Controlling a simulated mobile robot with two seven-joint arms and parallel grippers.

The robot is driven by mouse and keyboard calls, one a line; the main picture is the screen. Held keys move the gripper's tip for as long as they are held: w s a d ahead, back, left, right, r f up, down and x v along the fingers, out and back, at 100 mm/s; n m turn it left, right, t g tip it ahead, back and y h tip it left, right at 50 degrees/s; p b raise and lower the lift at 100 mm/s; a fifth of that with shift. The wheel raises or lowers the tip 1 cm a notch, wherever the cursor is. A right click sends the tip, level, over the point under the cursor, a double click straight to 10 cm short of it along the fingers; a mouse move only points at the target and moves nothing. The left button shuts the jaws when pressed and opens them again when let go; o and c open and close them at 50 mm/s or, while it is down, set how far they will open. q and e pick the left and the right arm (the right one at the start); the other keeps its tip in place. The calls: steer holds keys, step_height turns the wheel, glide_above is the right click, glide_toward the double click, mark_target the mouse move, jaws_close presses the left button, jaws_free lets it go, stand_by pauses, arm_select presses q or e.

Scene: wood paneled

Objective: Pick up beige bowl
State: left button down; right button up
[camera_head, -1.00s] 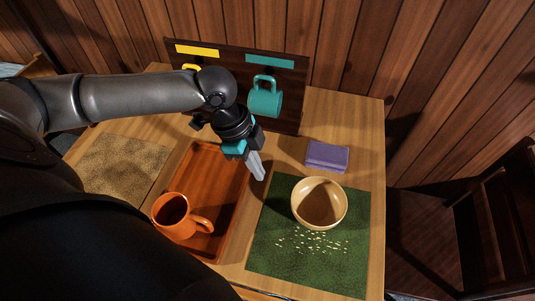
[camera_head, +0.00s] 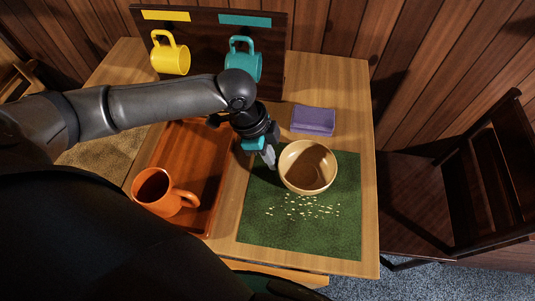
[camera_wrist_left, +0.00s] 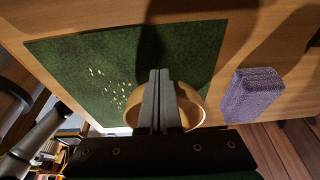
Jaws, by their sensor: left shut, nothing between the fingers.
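The beige bowl (camera_head: 296,178) stands upright on the green mat (camera_head: 262,222), at the mat's far edge. My left gripper (camera_head: 270,163) is shut and empty, just left of the bowl's rim in the head view. I cannot tell whether it touches the bowl. In the left wrist view the shut fingers (camera_wrist_left: 162,100) cover the middle of the bowl (camera_wrist_left: 190,108), and its rim shows on both sides. My right gripper is in neither view.
Crumbs (camera_head: 303,207) lie on the mat in front of the bowl. A purple sponge-like block (camera_head: 313,121) is behind it. An orange mug (camera_head: 160,192) stands on the brown tray (camera_head: 210,190) at left. A yellow mug (camera_head: 170,55) and teal mug (camera_head: 243,62) hang on a rack.

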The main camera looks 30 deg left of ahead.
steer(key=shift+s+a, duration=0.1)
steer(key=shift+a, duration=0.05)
arm_select(q)
steer(key=p, duration=0.4)
glide_above(308, 175)
steer(key=a, duration=0.2)
steer(key=shift+s+d+r, duration=0.2)
steer(key=d, duration=0.2)
steer(key=w+d+p, duration=0.1)
steer(key=d, duration=0.2)
steer(key=w+d, duration=0.1)
steer(key=d, duration=0.1)
steer(key=shift+w+d+f+p, duration=0.1)
steer(key=shift+d+f+p, duration=0.05)
steer(key=shift+d+p, duration=0.25)
steer(key=shift+w+d, duration=0.15)
steer(key=shift+d, duration=0.15)
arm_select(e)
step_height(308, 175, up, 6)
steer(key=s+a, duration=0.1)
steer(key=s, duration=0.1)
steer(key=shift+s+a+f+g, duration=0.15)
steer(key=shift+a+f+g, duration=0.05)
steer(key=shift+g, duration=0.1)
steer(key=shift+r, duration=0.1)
